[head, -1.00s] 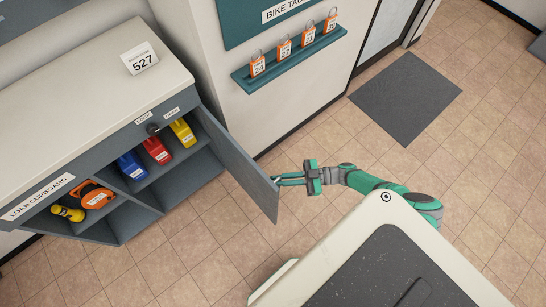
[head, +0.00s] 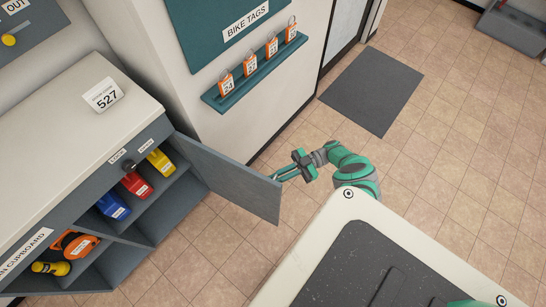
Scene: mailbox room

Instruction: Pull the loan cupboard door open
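The loan cupboard (head: 60,150) stands at the left with a pale top and grey front. Its grey door (head: 232,182) is swung wide out to the right, and the shelves inside are exposed. My gripper (head: 278,177) is at the door's free outer edge, with its fingers reaching toward the far side of the panel. The fingertips are partly hidden by the door edge, so I cannot tell whether they touch or grip it. The lock knob (head: 128,165) is on the cupboard's front rail beside its lock labels.
Blue (head: 112,205), red (head: 136,186) and yellow (head: 161,162) items stand on the upper shelf. An orange item (head: 75,243) and a yellow torch-like item (head: 50,268) lie lower left. A teal tag shelf (head: 255,72) is on the wall. Tiled floor is open around a dark mat (head: 372,90).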

